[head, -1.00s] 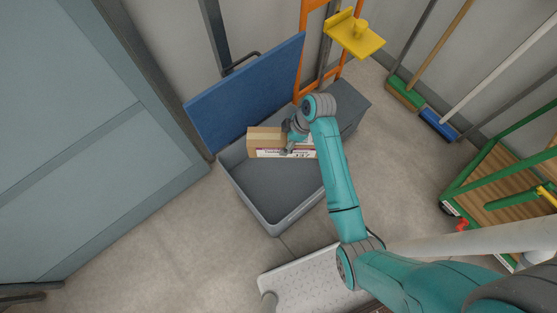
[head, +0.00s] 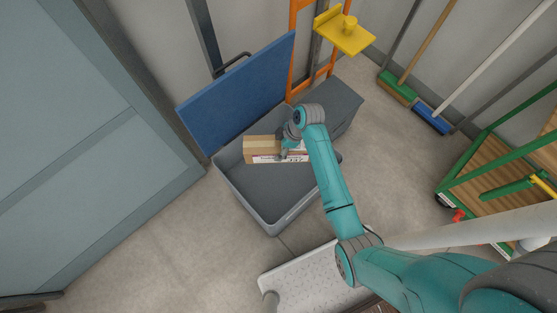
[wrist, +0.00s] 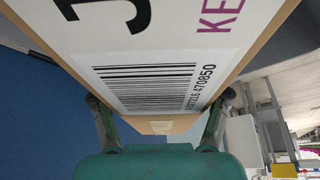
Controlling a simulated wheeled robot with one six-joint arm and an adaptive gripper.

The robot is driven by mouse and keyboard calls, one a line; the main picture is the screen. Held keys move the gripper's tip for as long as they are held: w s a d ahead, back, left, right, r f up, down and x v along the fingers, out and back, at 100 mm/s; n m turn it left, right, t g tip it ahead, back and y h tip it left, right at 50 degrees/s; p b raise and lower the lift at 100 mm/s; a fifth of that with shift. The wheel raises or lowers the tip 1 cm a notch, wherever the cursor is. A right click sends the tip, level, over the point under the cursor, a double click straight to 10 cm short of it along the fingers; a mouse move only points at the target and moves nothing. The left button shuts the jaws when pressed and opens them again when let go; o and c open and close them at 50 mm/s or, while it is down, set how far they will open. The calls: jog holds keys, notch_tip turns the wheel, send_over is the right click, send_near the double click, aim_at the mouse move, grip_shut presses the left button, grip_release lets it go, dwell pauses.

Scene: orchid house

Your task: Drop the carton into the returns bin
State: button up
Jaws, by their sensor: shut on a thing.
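The carton (head: 262,146) is a brown box with a white printed label, seen in the head view over the back part of the grey bin. My gripper (head: 289,152) is shut on it near its middle. In the wrist view the carton (wrist: 160,128) fills the upper middle, with its barcode label towards the camera and a gripper finger at each side. The returns bin (head: 274,228) is an open grey tub with its blue lid (head: 240,92) tipped up behind it. The bin floor below the carton shows bare. My arm hides the bin's right side.
A grey box (head: 335,100) stands beside the bin at the back right. A yellow bracket (head: 344,32) hangs by an orange frame above it. Brooms (head: 397,88) lean at the right wall, near a green-framed wooden cart (head: 500,165). Floor left of the bin is clear.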

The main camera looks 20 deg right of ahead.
jog(key=o, duration=1.6)
jog(key=v, duration=1.2)
jog(key=shift+d, duration=0.1)
